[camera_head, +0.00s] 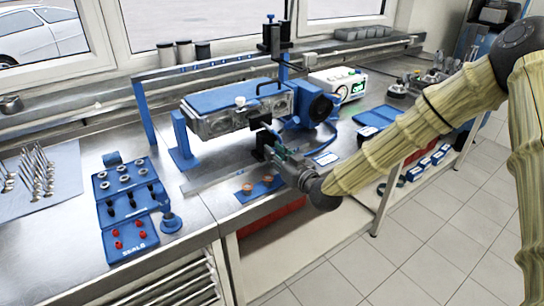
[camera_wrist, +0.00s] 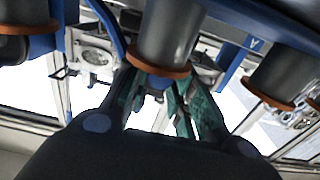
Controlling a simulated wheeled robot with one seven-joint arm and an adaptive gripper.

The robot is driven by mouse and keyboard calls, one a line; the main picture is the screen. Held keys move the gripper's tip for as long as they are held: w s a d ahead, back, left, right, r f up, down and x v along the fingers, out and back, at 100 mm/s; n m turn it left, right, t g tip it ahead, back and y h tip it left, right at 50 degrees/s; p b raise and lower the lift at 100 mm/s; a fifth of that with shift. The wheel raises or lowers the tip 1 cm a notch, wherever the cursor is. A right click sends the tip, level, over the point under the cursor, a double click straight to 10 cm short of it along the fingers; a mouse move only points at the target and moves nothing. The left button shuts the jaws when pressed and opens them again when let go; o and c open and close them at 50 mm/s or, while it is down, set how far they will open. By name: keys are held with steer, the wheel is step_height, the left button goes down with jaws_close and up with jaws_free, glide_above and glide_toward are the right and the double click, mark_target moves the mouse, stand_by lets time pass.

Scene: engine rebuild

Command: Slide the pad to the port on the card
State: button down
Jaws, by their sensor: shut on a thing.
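My gripper (camera_head: 266,130) reaches over the front of the bench, close before the engine block (camera_head: 225,120). In the wrist view its two greenish fingers (camera_wrist: 165,100) converge. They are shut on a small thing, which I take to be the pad. Its outline is mostly hidden by the fingers and a dark cylinder (camera_wrist: 170,30) with a copper rim. A small blue card (camera_head: 262,192) with copper-coloured discs lies below my gripper. I cannot make out a port on either.
A blue stand (camera_head: 178,140) holds the engine block. A blue seal tray (camera_head: 120,225) and a round blue cup (camera_head: 171,223) stand on the left. A lit instrument (camera_head: 340,84) stands behind right. Bare metal bench shows between the tray and card.

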steer(key=c, duration=1.2)
jaws_free()
steer(key=shift+s, duration=0.1)
steer(key=v, duration=1.2)
